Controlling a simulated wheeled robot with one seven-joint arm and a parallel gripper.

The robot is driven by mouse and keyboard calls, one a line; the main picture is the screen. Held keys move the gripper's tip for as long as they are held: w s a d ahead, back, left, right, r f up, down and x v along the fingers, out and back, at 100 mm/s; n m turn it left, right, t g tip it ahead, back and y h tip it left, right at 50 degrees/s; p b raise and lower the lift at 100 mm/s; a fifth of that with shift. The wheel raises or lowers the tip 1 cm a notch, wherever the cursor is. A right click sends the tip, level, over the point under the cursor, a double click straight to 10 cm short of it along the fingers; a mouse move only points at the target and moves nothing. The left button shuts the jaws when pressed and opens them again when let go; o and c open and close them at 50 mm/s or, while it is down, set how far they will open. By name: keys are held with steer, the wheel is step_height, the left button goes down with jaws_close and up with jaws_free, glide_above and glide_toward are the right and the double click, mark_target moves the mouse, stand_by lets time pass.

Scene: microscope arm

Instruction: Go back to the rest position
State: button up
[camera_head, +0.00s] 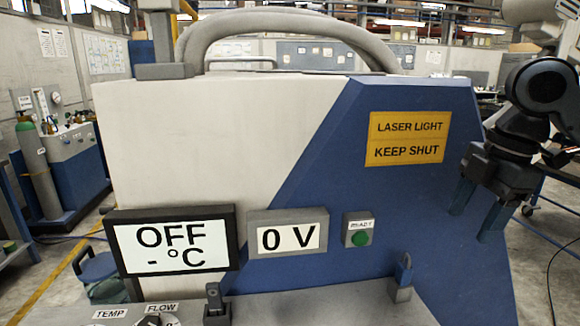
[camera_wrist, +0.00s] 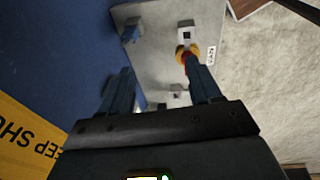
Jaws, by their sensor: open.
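My gripper (camera_head: 474,222) is at the right of the head view, in front of the blue right side of the machine (camera_head: 330,210). Its two blue fingers point down and are apart, with nothing between them. In the wrist view my gripper (camera_wrist: 158,72) shows both fingers spread above a grey panel (camera_wrist: 155,50). A red and yellow button (camera_wrist: 187,52) on that panel appears near the tip of the right finger, and I cannot tell how far below it is.
The machine carries an OFF display (camera_head: 172,243), a 0 V display (camera_head: 288,236), a green button (camera_head: 359,239) and a yellow laser sign (camera_head: 405,138). Open floor lies at the right.

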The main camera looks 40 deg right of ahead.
steer(key=w+a+r+m+t+y, duration=0.25)
steer(key=w+a+t, duration=0.35)
steer(key=w+a, duration=0.45)
steer(key=w+a+r+m+t+y, duration=0.2)
steer(key=w+a+t+y, duration=0.3)
steer(key=w+a, duration=0.55)
steer(key=s+a+f+m+t+h, duration=0.5)
steer(key=a+f+m+h, duration=0.25)
steer(key=f+m, duration=0.35)
steer(key=s+a+f, duration=0.1)
steer(key=s+f, duration=0.2)
steer(key=s+a+f+m+g+h, duration=0.1)
steer(key=s+f, duration=0.1)
steer(key=s, duration=0.1)
steer(key=s+a+f+h, duration=0.1)
steer(key=s+f, duration=0.2)
steer(key=s, duration=0.1)
steer(key=shift+f+m+g, duration=0.3)
steer(key=shift+m, duration=0.05)
steer(key=s+d+f+n+g+y, duration=0.15)
steer(key=s+n, duration=0.35)
steer(key=s, duration=1.6)
step_height(320, 180, down, 11)
steer(key=b, duration=1)
steer(key=shift+r, duration=0.2)
